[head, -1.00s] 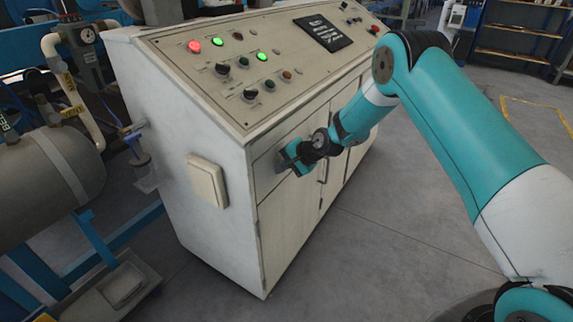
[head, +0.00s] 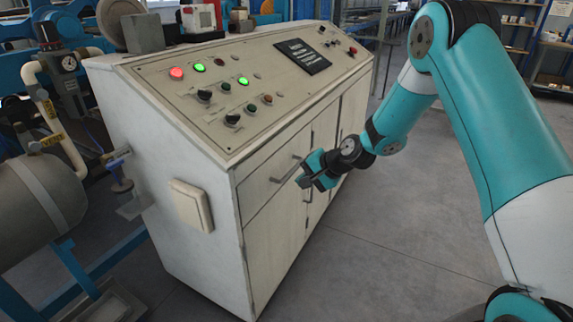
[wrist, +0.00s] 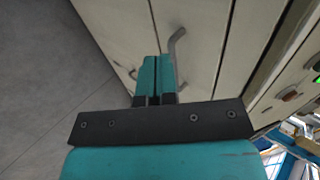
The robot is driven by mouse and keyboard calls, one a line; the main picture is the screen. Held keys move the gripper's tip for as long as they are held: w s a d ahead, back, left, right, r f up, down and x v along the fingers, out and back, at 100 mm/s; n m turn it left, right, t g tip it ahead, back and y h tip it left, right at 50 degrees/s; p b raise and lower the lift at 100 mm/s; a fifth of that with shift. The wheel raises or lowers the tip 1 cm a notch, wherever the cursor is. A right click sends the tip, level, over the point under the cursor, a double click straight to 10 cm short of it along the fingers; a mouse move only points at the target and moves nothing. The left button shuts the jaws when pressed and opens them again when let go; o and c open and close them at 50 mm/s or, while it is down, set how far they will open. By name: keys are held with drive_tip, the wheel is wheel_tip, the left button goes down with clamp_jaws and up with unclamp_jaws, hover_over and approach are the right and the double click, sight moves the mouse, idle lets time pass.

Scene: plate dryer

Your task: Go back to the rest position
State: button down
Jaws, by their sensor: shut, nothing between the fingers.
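My gripper (head: 303,180) is in front of the upper drawer row of the white control cabinet (head: 200,255) in the head view. In the wrist view my gripper (wrist: 158,62) has its two teal fingers together, with nothing between them. A bent grey handle (wrist: 174,48) on the cabinet front shows just beside the fingertips in the wrist view. The drawer handle (head: 284,170) lies just left of the gripper in the head view. I cannot tell exactly how large the gap between them is. The drawers and doors look closed.
The sloped panel (head: 225,115) carries lit red and green lamps and several knobs. A grey tank (head: 40,200) and pipes stand left of the cabinet. Grey floor (head: 370,270) is open in front and to the right. Shelves (head: 550,60) stand far back.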

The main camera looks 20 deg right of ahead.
drive_tip(key=s+a+r+n+g+p, duration=0.25)
drive_tip(key=s+a+r+n, duration=0.25)
drive_tip(key=s+r, duration=0.45)
drive_tip(key=s+a+r+n+g+p, duration=0.2)
drive_tip(key=s+a+r+n+p, duration=0.35)
drive_tip(key=r, duration=0.65)
drive_tip(key=s+r+n+g+h+p, duration=0.1)
drive_tip(key=s+r+n, duration=0.2)
drive_tip(key=s, duration=0.7)
drive_tip(key=s+r+n+g+h, duration=0.1)
drive_tip(key=s+r+n, duration=0.2)
drive_tip(key=s, duration=0.8)
drive_tip(key=shift+r+p, duration=0.4)
drive_tip(key=shift+r, duration=0.55)
drive_tip(key=shift+a+g, duration=0.2)
drive_tip(key=shift+g, duration=0.05)
